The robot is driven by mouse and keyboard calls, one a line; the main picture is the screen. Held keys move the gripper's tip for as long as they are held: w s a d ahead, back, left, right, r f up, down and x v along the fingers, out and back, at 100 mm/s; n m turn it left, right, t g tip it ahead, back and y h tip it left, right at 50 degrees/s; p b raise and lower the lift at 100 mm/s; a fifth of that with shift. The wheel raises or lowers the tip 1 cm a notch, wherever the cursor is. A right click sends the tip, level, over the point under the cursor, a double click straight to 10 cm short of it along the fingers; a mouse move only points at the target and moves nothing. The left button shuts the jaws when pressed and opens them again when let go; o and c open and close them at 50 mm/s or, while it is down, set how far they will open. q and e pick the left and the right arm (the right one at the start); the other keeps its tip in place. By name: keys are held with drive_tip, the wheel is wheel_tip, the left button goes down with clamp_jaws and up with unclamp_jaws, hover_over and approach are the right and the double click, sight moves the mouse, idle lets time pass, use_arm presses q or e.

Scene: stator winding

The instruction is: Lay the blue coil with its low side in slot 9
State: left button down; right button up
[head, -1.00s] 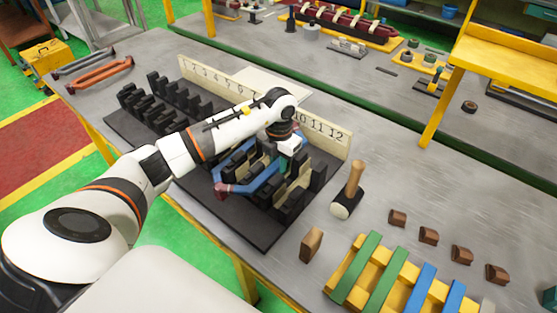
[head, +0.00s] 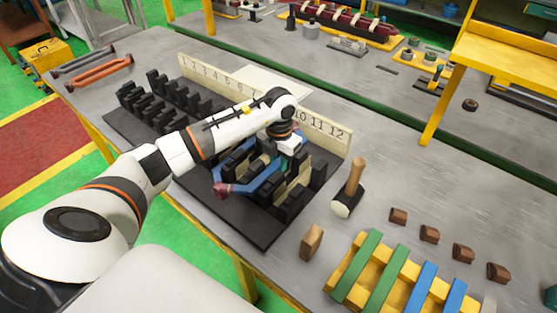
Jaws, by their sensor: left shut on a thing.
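The blue coil (head: 262,184) lies among the black slotted blocks of the stator fixture (head: 262,238), towards its right part. Its red-brown near end (head: 222,189) sticks out at the front left of the blocks. My left gripper (head: 284,160) is over the coil, shut on it; its fingers are mostly hidden by the wrist and the blocks. The number board (head: 330,131) behind shows 10, 11 and 12 at the right; my arm covers the middle numbers, 9 among them. I cannot tell which slot the low side is in. My right gripper is not in view.
A mallet (head: 350,190) stands right of the fixture, near a brown block (head: 312,242). A yellow rack (head: 392,283) holds green and blue strips. Several brown wedges (head: 430,235) lie on the right.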

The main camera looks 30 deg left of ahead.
use_arm(q)
drive_tip(key=shift+f, duration=0.2)
idle(0.3)
drive_tip(key=c, duration=1.1)
unclamp_jaws()
drive_tip(key=shift+c, duration=0.2)
drive_tip(key=shift+r, duration=0.2)
drive_tip(key=shift+r+p, duration=0.35)
drive_tip(key=shift+r, duration=0.25)
drive_tip(key=shift+r+p, duration=2.5)
drive_tip(key=shift+r, duration=1.3)
